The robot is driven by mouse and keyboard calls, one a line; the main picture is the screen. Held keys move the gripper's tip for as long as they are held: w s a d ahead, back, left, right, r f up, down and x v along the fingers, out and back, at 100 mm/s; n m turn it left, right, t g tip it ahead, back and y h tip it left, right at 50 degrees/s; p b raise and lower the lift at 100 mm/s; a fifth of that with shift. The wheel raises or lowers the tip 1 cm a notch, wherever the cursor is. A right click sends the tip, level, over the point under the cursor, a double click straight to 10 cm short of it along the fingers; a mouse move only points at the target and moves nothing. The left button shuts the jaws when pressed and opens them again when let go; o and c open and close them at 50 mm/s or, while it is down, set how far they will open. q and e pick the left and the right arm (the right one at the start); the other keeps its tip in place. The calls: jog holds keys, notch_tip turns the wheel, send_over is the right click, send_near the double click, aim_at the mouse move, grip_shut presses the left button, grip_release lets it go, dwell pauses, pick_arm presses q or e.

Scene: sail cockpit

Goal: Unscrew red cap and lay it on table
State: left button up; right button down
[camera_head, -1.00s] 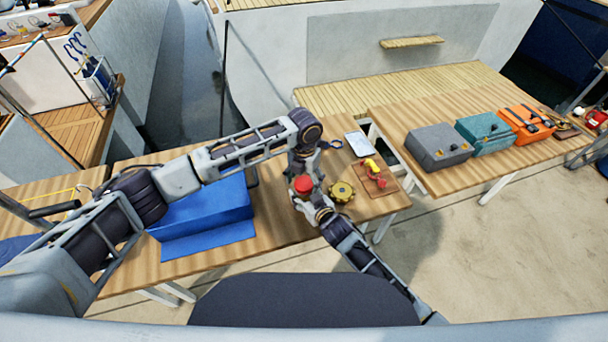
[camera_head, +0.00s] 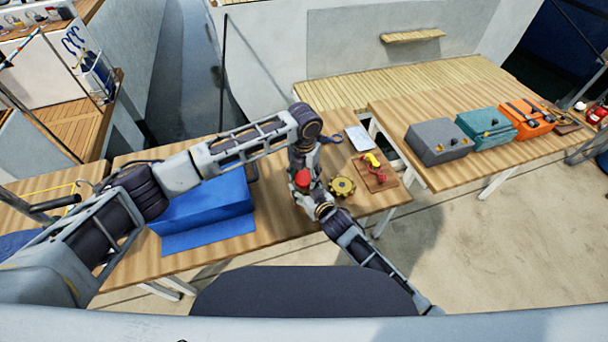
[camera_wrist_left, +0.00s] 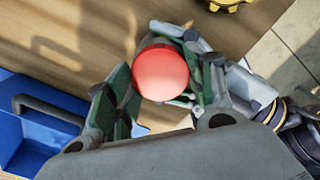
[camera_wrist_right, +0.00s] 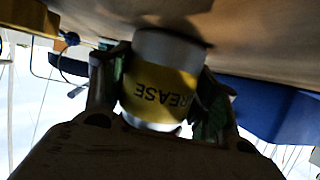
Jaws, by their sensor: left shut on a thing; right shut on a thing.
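The red cap (camera_head: 303,178) shows between the fingers of my left gripper (camera_wrist_left: 160,85), which is shut on it from above; it also shows as a red dome in the left wrist view (camera_wrist_left: 161,72). The grease can (camera_wrist_right: 160,82), with a yellow label and silvery metal body, is held by my right gripper (camera_wrist_right: 158,95), shut around its side. Both grippers meet at the can near the front of the table (camera_head: 270,222). My arms hide most of the can in the head view. I cannot tell how far the cap is turned.
A blue box (camera_head: 205,208) stands to the left on the table. A second table carries grey (camera_head: 438,145), teal (camera_head: 478,130) and orange (camera_head: 526,118) boxes.

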pick_arm(q)
jog(key=n, duration=1.3)
jog(key=shift+n, duration=0.3)
jog(key=n, duration=0.6)
jog(key=shift+n, duration=0.3)
jog(key=n, duration=1.3)
jog(key=shift+d, duration=0.1)
jog(key=n, duration=0.5)
jog(key=shift+r+n, duration=0.1)
jog(key=shift+n, duration=0.2)
jog(key=n, duration=0.5)
jog(key=shift+n, duration=0.3)
jog(key=n, duration=0.4)
jog(key=shift+w+n, duration=0.1)
jog(key=shift+n, duration=1)
